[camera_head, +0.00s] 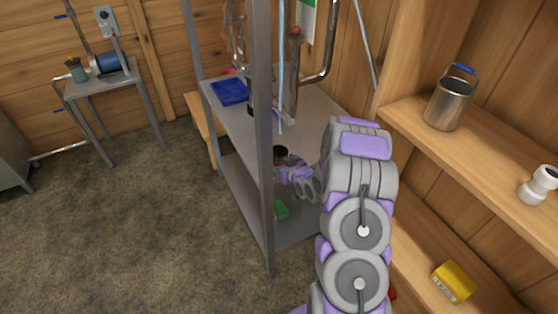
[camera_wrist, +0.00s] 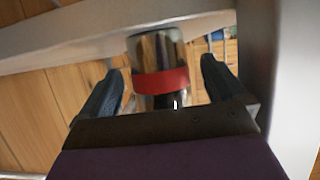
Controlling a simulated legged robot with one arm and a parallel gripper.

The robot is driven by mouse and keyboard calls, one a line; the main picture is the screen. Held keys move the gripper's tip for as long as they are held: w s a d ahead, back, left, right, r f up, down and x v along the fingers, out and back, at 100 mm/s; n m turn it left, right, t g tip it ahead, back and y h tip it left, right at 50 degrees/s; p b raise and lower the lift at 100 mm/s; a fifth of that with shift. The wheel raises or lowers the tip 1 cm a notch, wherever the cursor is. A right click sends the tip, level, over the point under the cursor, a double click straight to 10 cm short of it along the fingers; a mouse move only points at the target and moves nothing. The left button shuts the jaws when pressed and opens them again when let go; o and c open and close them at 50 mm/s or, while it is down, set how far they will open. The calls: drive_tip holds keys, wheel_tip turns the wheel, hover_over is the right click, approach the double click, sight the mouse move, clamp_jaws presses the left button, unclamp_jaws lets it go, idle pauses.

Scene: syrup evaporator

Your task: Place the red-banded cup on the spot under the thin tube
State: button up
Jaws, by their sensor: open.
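The red-banded cup (camera_wrist: 160,52) is shiny metal and stands out between my two dark fingers in the wrist view. The fingers are open, one on each side of it, with small gaps visible. In the head view my gripper (camera_head: 287,168) is at the near side of the metal rack, partly hidden by my arm. A dark round shape at its end is too small to name surely. The thin tube (camera_head: 281,75) is pale blue and hangs down over the rack's upper shelf (camera_head: 318,118). The spot under it cannot be made out.
The rack's grey post (camera_head: 264,150) stands just left of my gripper. A blue tray (camera_head: 229,92) lies on the upper shelf, and a green thing (camera_head: 281,210) lies lower down. Wooden shelves at right hold a metal pail (camera_head: 450,104) and a yellow box (camera_head: 453,281). The floor at left is clear.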

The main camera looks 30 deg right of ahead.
drive_tip(key=s+a+r+g+h+p, duration=0.1)
drive_tip(key=s+a+r+g, duration=0.25)
drive_tip(key=s+r, duration=0.55)
drive_tip(key=s+a+r+g+h, duration=0.15)
drive_tip(key=s+r+g, duration=0.4)
drive_tip(key=s, duration=0.55)
drive_tip(key=s+a+r+g, duration=0.2)
drive_tip(key=s+a+r, duration=0.1)
drive_tip(key=s, duration=0.6)
drive_tip(key=s+a+r+g+y, duration=0.1)
drive_tip(key=s+a+r+g, duration=0.1)
drive_tip(key=s+a, duration=0.4)
drive_tip(key=s+a+r+g+y, duration=0.1)
drive_tip(key=s+a+r, duration=0.4)
drive_tip(key=s, duration=0.7)
drive_tip(key=shift+m+g, duration=0.3)
drive_tip(key=shift+g, duration=0.3)
drive_tip(key=shift+r, duration=0.1)
